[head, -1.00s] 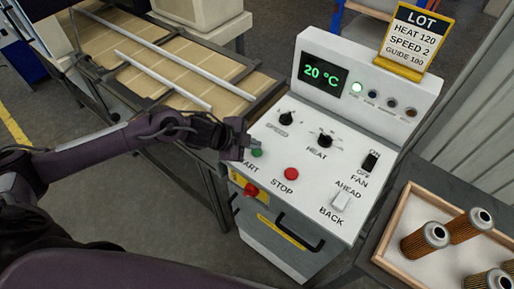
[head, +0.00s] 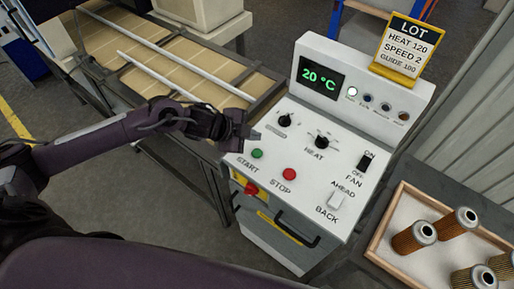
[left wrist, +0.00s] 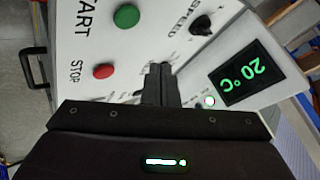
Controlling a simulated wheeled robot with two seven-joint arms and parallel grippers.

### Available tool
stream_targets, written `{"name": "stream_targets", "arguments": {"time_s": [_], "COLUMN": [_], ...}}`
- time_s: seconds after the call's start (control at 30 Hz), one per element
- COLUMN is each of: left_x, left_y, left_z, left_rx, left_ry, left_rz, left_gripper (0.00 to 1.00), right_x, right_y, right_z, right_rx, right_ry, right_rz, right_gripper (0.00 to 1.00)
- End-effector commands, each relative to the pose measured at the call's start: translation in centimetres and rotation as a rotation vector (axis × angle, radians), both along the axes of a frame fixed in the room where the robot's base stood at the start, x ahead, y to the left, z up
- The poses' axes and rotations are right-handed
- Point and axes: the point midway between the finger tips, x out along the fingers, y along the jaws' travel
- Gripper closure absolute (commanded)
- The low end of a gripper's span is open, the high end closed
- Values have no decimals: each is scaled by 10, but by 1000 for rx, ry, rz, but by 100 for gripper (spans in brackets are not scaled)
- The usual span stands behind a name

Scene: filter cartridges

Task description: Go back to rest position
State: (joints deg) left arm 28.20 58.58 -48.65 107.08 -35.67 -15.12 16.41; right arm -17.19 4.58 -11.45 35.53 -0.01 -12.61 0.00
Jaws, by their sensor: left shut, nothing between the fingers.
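My left gripper (head: 246,135) is shut and empty. In the head view it hangs at the left edge of the white control panel (head: 330,185), above and behind the green START button (head: 257,153). The button shows clear of the fingers. In the left wrist view the shut fingers (left wrist: 159,82) point over the panel, between the red STOP button (left wrist: 104,71) and the lit display (left wrist: 247,82). The green button (left wrist: 126,16) also shows there, apart from the fingers. My right gripper is not in view.
The panel carries the SPEED knob (head: 285,120), HEAT knob (head: 323,142), FAN switch (head: 365,162) and AHEAD/BACK switch (head: 336,200). A LOT card (head: 408,45) stands on top. A wooden tray (head: 385,222) with filter cartridges (head: 414,237) is at right. A conveyor (head: 160,72) lies behind my left arm.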

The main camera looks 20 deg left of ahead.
Motion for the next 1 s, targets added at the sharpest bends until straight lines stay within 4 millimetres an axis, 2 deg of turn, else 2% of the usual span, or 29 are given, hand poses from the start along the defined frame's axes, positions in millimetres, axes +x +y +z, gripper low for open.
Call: {"name": "stream_targets", "arguments": {"time_s": [0.77,0.87,1.0], "left_x": [-1,-6,-22], "left_y": [-3,-23,-73], "left_z": [-1,-1,11], "left_rx": [-2,-24,-99], "left_ry": [-2,-15,-46], "left_rz": [1,14,117], "left_gripper": [100,100,100], "right_x": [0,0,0], "right_y": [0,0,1], "right_z": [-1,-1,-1], "right_rx": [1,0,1], "right_ry": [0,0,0], "right_rz": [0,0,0], "right_gripper": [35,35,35]}}
